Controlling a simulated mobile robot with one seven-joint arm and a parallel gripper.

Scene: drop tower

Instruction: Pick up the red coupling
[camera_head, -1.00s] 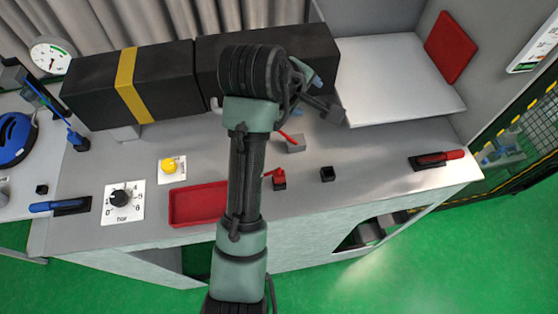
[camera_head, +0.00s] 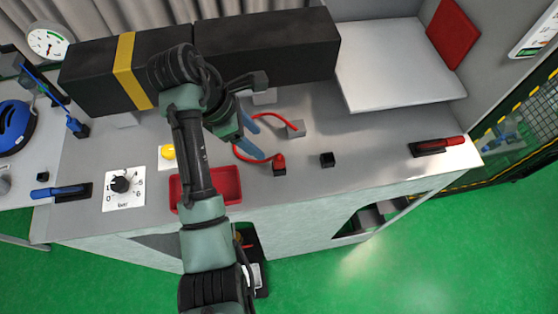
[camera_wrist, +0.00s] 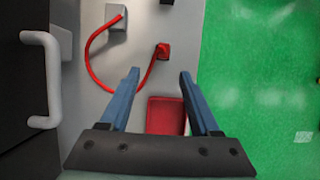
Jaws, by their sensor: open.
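The red coupling (camera_head: 279,160) stands upright on a small dark block on the grey bench. It also shows in the wrist view (camera_wrist: 162,51), just beyond the gap between my fingers. A red hose (camera_wrist: 88,55) curves from it to a grey block (camera_head: 295,128) farther back. My gripper (camera_head: 261,145) is open and empty, its blue fingers left of the coupling and apart from it. In the wrist view the two fingertips (camera_wrist: 160,72) frame the space just short of the coupling.
A red tray (camera_head: 232,197) lies to the left, partly under my arm. A red-handled lever (camera_head: 438,147) is farther right. A long black box (camera_head: 290,55) stands behind. The bench's front edge is close.

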